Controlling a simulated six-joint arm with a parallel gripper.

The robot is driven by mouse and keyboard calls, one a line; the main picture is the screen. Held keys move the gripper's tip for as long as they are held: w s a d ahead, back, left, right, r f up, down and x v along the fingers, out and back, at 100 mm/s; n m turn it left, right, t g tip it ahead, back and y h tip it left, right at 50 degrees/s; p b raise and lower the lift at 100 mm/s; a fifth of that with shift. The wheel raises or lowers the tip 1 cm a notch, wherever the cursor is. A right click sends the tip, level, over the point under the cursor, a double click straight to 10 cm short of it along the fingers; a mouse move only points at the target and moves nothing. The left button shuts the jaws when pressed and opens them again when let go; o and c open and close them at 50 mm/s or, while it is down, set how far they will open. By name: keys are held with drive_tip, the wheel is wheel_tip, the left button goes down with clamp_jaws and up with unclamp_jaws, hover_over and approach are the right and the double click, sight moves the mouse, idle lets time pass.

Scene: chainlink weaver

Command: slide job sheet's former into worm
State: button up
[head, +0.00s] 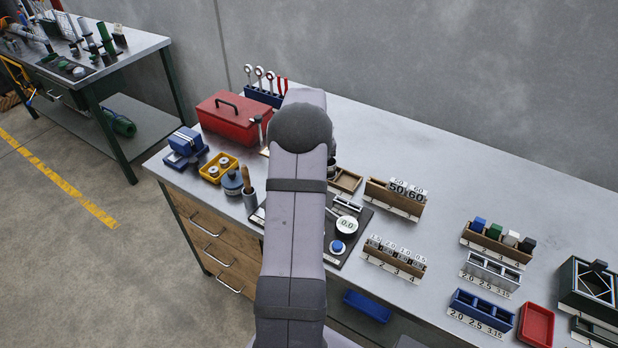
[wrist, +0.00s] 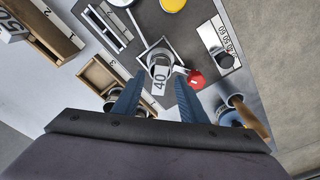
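In the wrist view, a former (wrist: 160,75) with a white tag reading 40 stands between my two blue fingers. It appears to be at the worm (wrist: 153,50), a grey frame with a red-knobbed crank; how deep it sits I cannot tell. My gripper (wrist: 159,78) is open around the former, with a gap showing on each side. The job sheet (wrist: 222,34) is a pale card with small print, partly covered by a dark piece. In the head view my arm hides the gripper and the worm. Formers tagged 50 and 60 (head: 408,190) stand in a wooden rack (head: 395,208).
A round gauge (head: 346,224) and a blue button (head: 337,247) are on the dark mat. A wooden block rack (head: 393,262) stands to its right. A yellow tray (head: 218,167), a red toolbox (head: 231,118) and a wooden-handled tool (head: 248,185) are left of my arm. Trays fill the right side.

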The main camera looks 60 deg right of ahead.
drive_tip(key=shift+s+a+r+b, duration=0.15)
drive_tip(key=shift+r+b, duration=0.45)
drive_tip(key=shift+r, duration=1.2)
drive_tip(key=shift+s+a+r+b, duration=0.1)
drive_tip(key=shift+r+b, duration=0.45)
drive_tip(key=shift+r, duration=1.2)
